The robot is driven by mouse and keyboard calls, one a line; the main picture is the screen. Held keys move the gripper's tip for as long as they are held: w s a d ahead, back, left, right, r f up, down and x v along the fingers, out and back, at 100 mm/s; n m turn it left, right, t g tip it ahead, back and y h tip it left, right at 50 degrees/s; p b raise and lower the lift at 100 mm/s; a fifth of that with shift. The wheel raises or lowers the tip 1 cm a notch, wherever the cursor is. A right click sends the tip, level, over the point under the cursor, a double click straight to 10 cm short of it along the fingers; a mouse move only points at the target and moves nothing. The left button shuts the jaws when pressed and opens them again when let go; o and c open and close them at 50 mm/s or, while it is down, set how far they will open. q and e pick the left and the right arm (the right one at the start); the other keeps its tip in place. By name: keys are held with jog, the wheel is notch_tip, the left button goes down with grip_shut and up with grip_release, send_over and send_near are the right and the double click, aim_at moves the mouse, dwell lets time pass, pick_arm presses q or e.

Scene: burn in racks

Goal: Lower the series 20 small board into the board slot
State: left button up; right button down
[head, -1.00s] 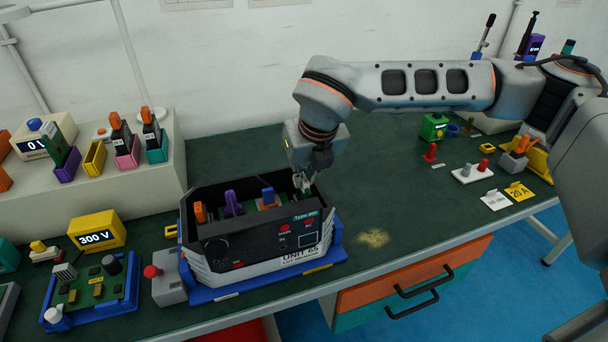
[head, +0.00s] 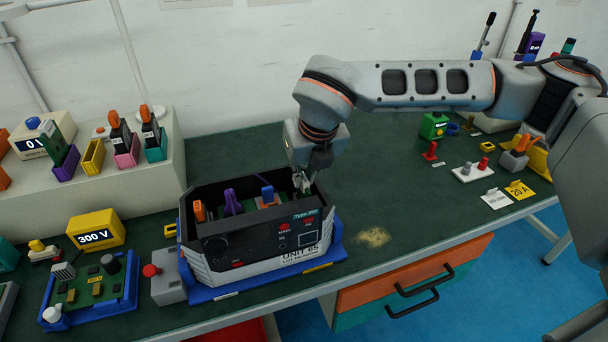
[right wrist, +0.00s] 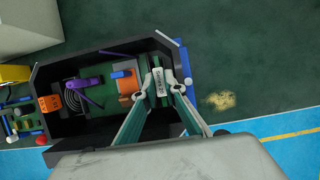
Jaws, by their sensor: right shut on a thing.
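The board is inside the housing's outline, beside an orange part (right wrist: 127,84). Its lower edge and the board slot are hidden, so I cannot tell whether it is seated. My left gripper is not in view.
Inside the housing are a purple lever (head: 233,203) and a blue-topped part (head: 267,194). A grey box with a red button (head: 152,272) stands close left. A yellow 300 V block (head: 96,230) is farther left.

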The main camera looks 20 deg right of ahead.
jog(key=c, duration=2)
grip_release()
